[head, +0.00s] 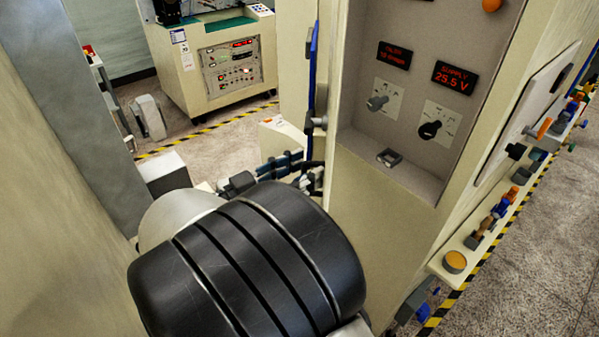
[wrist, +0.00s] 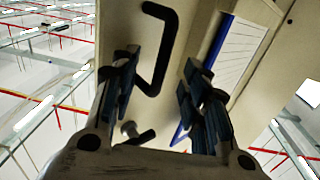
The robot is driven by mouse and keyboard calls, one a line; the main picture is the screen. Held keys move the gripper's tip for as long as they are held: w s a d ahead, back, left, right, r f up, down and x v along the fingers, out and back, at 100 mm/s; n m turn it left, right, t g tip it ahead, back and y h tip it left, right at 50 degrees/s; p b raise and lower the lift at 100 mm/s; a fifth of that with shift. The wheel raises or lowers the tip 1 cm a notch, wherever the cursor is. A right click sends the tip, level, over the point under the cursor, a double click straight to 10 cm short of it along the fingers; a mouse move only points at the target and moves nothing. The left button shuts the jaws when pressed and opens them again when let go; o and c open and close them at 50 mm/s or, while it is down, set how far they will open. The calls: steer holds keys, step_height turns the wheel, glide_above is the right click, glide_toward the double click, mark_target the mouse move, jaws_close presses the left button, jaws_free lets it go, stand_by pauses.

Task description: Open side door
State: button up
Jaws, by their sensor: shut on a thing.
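The side door is a pale panel in the wrist view (wrist: 232,12), seen close up. It carries a black bent pull handle (wrist: 168,40) and, lower down, a short dark lever (wrist: 146,137) on a round metal base. My gripper (head: 285,163) is in front of the door at the cabinet's left side, partly hidden by my thick black arm joint. In the wrist view the dark finger pads of my gripper (wrist: 160,75) stand either side of the pull handle's lower part. The gripper is shut on the handle, though the exact contact is unclear.
The cabinet front (head: 410,90) has knobs and red displays. A shelf of coloured parts (head: 480,235) runs along its right side. Another machine (head: 225,65) stands behind, with floor between.

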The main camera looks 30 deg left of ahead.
steer(key=shift+w+r, duration=0.1)
steer(key=shift+w, duration=0.05)
steer(key=shift+w+d, duration=0.1)
steer(key=shift+d, duration=0.2)
steer(key=w+d+n+t+y+b, duration=0.1)
steer(key=w+d+n+y+b, duration=0.3)
steer(key=w+d+b, duration=1.25)
steer(key=s+d+p, duration=0.2)
steer(key=s+p, duration=0.5)
steer(key=s, duration=0.7)
steer(key=s+d+f+n+g+y+b, duration=0.1)
steer(key=s+d+f+n+g+y, duration=0.1)
steer(key=s+d+f+g+y, duration=0.4)
steer(key=s+d+f+g, duration=0.3)
steer(key=d+f, duration=0.1)
steer(key=shift+s+d+n+g, duration=0.3)
steer(key=shift+s+d+n, duration=0.05)
steer(key=shift+s+n, duration=0.05)
stand_by(0.4)
